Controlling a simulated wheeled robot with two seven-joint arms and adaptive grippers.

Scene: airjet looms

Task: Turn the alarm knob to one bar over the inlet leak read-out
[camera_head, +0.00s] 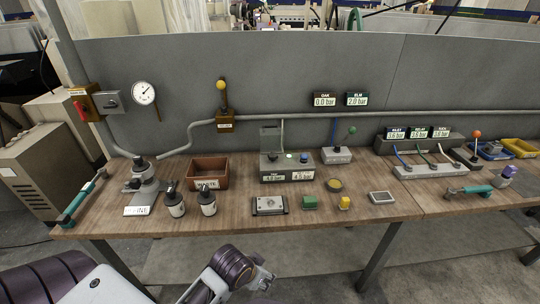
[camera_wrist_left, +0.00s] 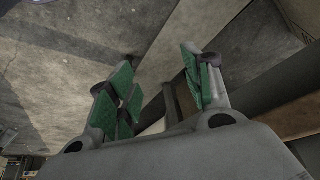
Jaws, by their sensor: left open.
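A grey control box (camera_head: 287,168) stands mid-bench with a dark knob (camera_head: 272,156), a blue knob (camera_head: 305,156) and a green light between them. Its left front read-out (camera_head: 273,178) seems to show 4.0 bar and its right one (camera_head: 303,177) 6.0 bar. I cannot read which knob is the alarm knob. Wall read-outs show OAK 0.0 bar (camera_head: 324,100) and ELM 2.0 bar (camera_head: 357,99). My left gripper (camera_head: 262,272) is below the bench's front edge, open and empty in the left wrist view (camera_wrist_left: 160,88). My right gripper is out of view.
The wooden bench (camera_head: 240,222) holds a brown bin (camera_head: 208,172), two dark-topped bottles, a metal plate (camera_head: 269,205), and green and yellow blocks before the control box. A lever unit (camera_head: 337,154) stands to its right. A pressure gauge (camera_head: 144,93) hangs on the wall.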

